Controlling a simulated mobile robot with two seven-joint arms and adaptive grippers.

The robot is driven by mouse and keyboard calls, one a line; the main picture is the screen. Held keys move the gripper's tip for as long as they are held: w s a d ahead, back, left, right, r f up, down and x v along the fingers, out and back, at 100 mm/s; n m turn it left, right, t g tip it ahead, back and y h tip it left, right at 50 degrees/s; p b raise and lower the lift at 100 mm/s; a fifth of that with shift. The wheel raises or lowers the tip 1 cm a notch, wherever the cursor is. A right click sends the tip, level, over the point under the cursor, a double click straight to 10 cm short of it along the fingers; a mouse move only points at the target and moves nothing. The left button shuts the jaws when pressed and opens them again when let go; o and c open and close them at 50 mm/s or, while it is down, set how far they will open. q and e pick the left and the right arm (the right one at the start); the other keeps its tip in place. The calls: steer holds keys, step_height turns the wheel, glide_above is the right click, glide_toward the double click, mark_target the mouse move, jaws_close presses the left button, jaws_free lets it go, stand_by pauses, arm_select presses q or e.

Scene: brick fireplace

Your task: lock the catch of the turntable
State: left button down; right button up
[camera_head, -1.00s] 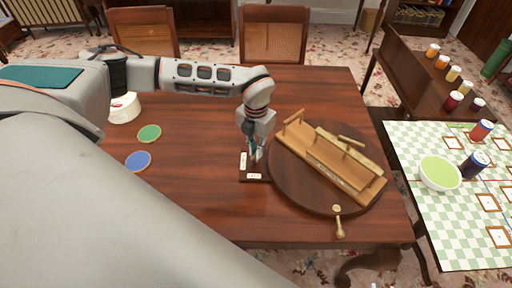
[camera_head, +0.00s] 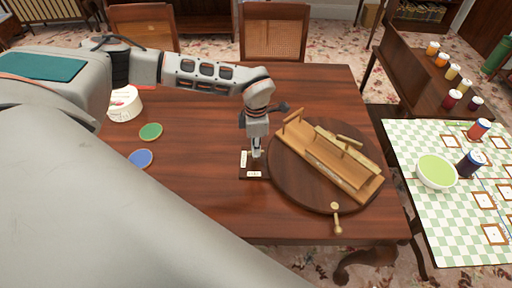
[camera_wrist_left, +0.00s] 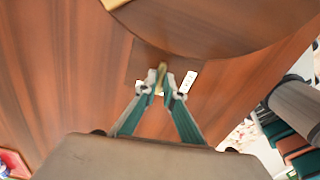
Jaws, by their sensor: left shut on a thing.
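The turntable (camera_head: 292,182) is a round dark wooden disc on the table, with a light wooden rack standing on it. The catch (camera_head: 248,167) is a small dark base with white labels at the disc's left edge. My left gripper (camera_head: 256,152) points down over the catch. In the left wrist view, my left gripper (camera_wrist_left: 162,88) is shut on the catch's small brass lever (camera_wrist_left: 161,73), between white labels, close to the disc's rim. The fingers partly hide the lever, so its exact setting is hard to tell. My right gripper is not in view.
A brass crank handle (camera_head: 336,217) sticks out at the disc's front. A green coaster (camera_head: 151,132), a blue coaster (camera_head: 141,158) and a white round tub (camera_head: 124,106) are at the left. The front-left tabletop is clear. A checked cloth with a bowl (camera_head: 436,172) is at the right.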

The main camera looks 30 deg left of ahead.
arm_select(q)
steer(key=shift+w+r+m, duration=0.15)
steer(key=shift+m, duration=0.45)
steer(key=c, duration=2.2)
jaws_free()
steer(key=shift+o, duration=0.2)
step_height(320, 180, up, 12)
